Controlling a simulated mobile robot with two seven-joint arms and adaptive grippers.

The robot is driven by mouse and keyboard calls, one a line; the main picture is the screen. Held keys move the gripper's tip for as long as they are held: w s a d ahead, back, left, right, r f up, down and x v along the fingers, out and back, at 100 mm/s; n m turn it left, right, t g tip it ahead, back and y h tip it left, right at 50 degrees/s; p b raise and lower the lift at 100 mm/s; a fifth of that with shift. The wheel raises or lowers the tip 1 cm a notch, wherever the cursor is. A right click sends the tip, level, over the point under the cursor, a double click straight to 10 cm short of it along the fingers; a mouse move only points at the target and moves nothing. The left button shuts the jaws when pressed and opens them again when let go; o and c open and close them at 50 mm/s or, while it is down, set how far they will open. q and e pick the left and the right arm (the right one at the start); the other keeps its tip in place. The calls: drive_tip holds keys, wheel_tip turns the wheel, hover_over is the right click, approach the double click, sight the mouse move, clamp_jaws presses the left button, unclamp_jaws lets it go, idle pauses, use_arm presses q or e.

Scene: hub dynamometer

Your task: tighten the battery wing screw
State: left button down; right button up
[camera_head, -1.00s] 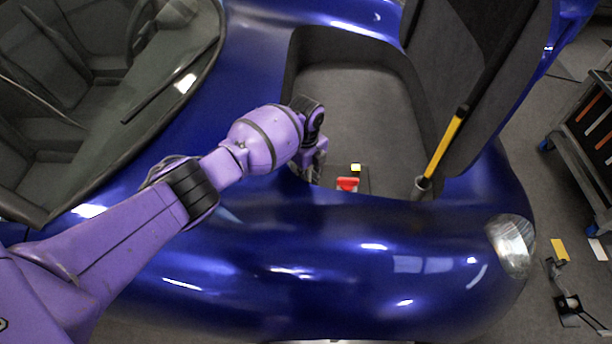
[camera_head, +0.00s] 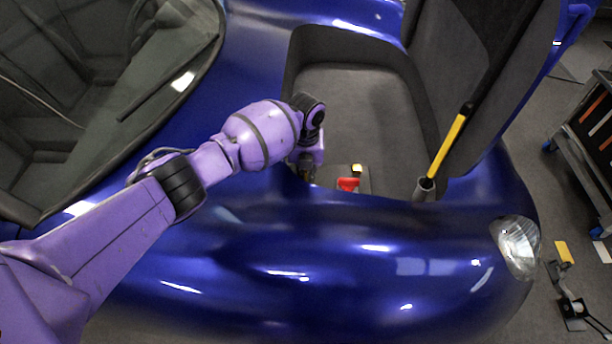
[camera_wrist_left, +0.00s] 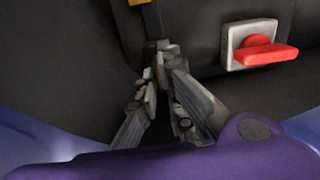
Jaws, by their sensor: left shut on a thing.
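My left gripper (camera_head: 307,172) reaches down into the grey-lined front compartment of the blue car, at its near left corner. In the left wrist view its fingertips (camera_wrist_left: 161,72) are closed around a small yellow piece (camera_wrist_left: 158,70), which I take to be the wing screw. The fingers hide most of it, and its turn angle cannot be told. A black strap part with a yellow end (camera_wrist_left: 141,3) lies just beyond the fingertips. The battery itself cannot be made out. My right gripper is not in view.
A red handle (camera_head: 348,184) on a pale plate (camera_wrist_left: 238,38) sits right of the gripper. A yellow-and-black rod (camera_head: 447,146) stands at the compartment's right side, by the raised lid (camera_head: 470,80). A cart (camera_head: 590,130) stands far right.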

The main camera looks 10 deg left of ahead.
sight(306, 179)
use_arm(q)
drive_tip(key=shift+m, duration=0.3)
drive_tip(key=c, duration=1.9)
unclamp_jaws()
wheel_tip(306, 179, up, 12)
